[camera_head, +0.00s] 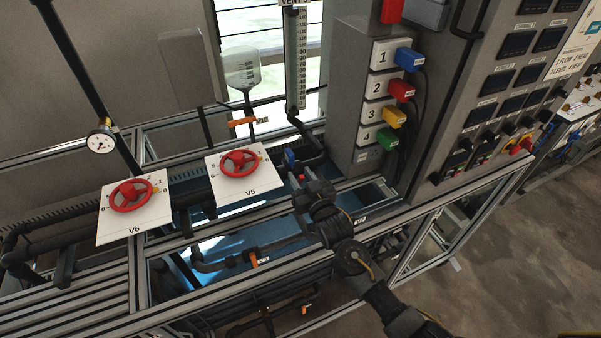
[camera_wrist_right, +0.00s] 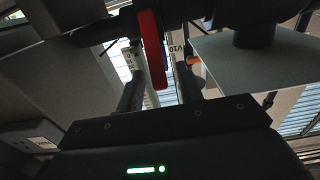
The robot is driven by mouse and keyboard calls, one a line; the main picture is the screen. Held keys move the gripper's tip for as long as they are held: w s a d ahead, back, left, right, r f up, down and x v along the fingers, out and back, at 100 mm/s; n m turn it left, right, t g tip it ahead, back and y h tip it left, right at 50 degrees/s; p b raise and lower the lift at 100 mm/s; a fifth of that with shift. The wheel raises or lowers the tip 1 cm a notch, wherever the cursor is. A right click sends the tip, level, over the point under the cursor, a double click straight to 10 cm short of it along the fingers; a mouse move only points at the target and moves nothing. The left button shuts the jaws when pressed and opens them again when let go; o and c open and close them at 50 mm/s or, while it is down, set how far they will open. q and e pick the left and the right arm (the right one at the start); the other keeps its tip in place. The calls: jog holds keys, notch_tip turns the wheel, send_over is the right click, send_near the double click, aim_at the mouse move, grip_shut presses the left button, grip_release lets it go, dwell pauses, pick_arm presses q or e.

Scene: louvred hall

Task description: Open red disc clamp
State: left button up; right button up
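A red, flat, elongated part (camera_wrist_right: 152,50) stands upright in the right wrist view, in line with the gap between my right fingers; I cannot tell whether it is the disc clamp seen edge-on. My right gripper (camera_wrist_right: 162,88) has its two dark fingers apart, one on each side of that gap, with no clear contact. In the head view my right gripper (camera_head: 299,186) is at the pipework just right of the V5 panel, largely hiding what is in front of it. A small blue handle (camera_head: 290,157) is just beyond it. My left gripper is out of view.
Red handwheels sit on the V5 panel (camera_head: 262,187) and V6 panel (camera_head: 108,230), left of my right gripper. A grey cabinet with coloured plugs (camera_head: 377,85) stands to the right. Metal frame rails and dark pipes (camera_head: 310,145) crowd the area. An orange handle (camera_head: 242,122) is further back.

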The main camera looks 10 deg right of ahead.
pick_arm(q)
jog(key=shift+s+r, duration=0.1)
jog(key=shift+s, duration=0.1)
pick_arm(e)
jog(key=shift+w+a, duration=0.15)
jog(key=shift+w, duration=0.25)
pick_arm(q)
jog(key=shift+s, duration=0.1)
pick_arm(e)
jog(key=shift+c, duration=0.3)
grip_shut()
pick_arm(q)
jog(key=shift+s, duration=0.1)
